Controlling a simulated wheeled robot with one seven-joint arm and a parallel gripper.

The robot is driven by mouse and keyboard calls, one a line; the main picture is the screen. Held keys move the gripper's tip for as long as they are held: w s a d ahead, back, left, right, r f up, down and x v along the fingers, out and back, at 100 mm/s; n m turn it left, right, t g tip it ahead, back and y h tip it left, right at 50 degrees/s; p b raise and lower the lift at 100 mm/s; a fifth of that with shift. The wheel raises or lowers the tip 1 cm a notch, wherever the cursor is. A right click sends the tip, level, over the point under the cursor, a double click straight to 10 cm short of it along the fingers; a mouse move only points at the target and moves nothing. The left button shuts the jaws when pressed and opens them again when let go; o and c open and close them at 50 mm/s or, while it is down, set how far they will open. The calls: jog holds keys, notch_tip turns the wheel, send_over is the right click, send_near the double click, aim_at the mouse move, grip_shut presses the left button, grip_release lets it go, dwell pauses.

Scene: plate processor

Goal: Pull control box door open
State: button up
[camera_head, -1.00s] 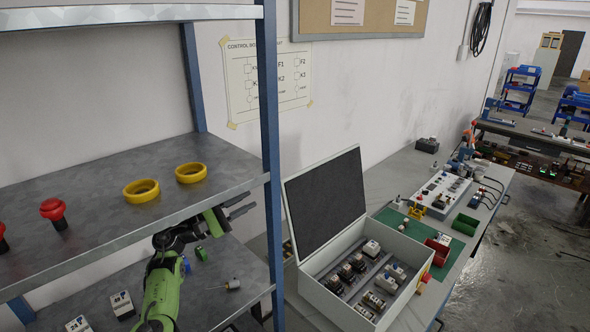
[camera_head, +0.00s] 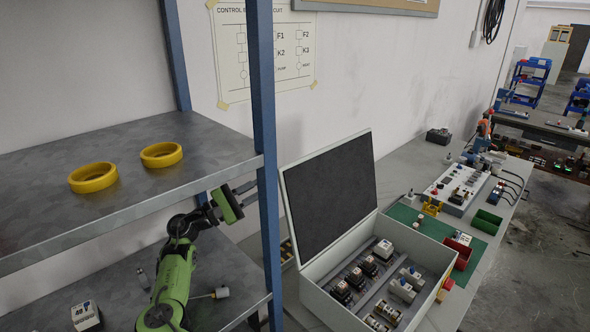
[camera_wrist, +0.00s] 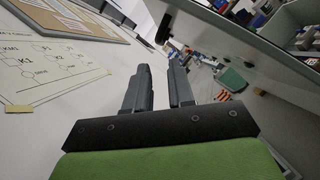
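The control box (camera_head: 392,262) is a white open case with rows of electrical parts inside, on the bench right of the shelf post. Its door (camera_head: 332,192), dark inside with a pale rim, stands raised and leans back toward the wall. My gripper (camera_wrist: 161,75) is open and empty in the wrist view, its two dark fingers apart. A pale edge with a dark underside, likely the door, crosses the upper right of that view, beyond the fingertips. In the head view my gripper is left of the door, its fingers partly hidden by the blue post.
The blue shelf post (camera_head: 265,150) stands between my arm and the box. The shelf (camera_head: 130,210) holds two yellow rings (camera_head: 93,177). A green mat (camera_head: 445,238) with bins lies behind the box. A diagram sheet (camera_head: 280,55) hangs on the wall.

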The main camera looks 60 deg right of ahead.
aim_at(295, 168)
jog(key=x, duration=1.2)
jog(key=shift+s+d+p, duration=0.1)
jog(key=shift+d+p, duration=0.25)
jog(key=shift+p, duration=0.05)
jog(key=shift+a, duration=0.1)
grip_shut()
